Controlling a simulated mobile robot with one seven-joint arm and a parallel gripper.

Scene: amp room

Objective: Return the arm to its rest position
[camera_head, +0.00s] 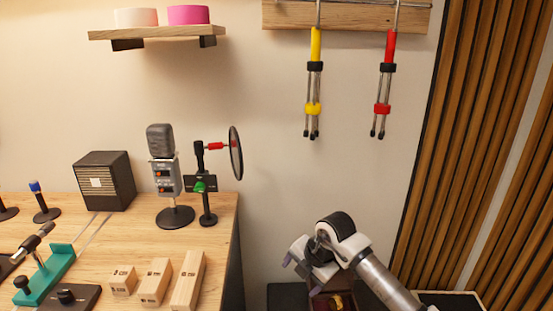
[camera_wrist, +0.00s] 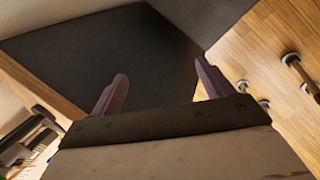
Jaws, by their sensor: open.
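My gripper (camera_wrist: 158,90) shows in the wrist view with its two purplish fingers spread apart and nothing between them. A large dark flat panel (camera_wrist: 110,55) lies beyond the fingers. In the head view my arm rises from the bottom right and bends at a dark joint. My gripper end (camera_head: 289,260) hangs to the left of that joint, to the right of the table's side and apart from it. The fingertips are small and partly hidden in the head view.
A wooden table (camera_head: 60,215) at left bears a grey microphone (camera_head: 161,142), a pop filter (camera_head: 235,153), a black box (camera_head: 104,180) and several wooden blocks (camera_head: 155,282). A dark bin (camera_head: 318,303) with coloured things stands below my arm. Yellow (camera_head: 316,45) and red (camera_head: 390,48) stands hang above.

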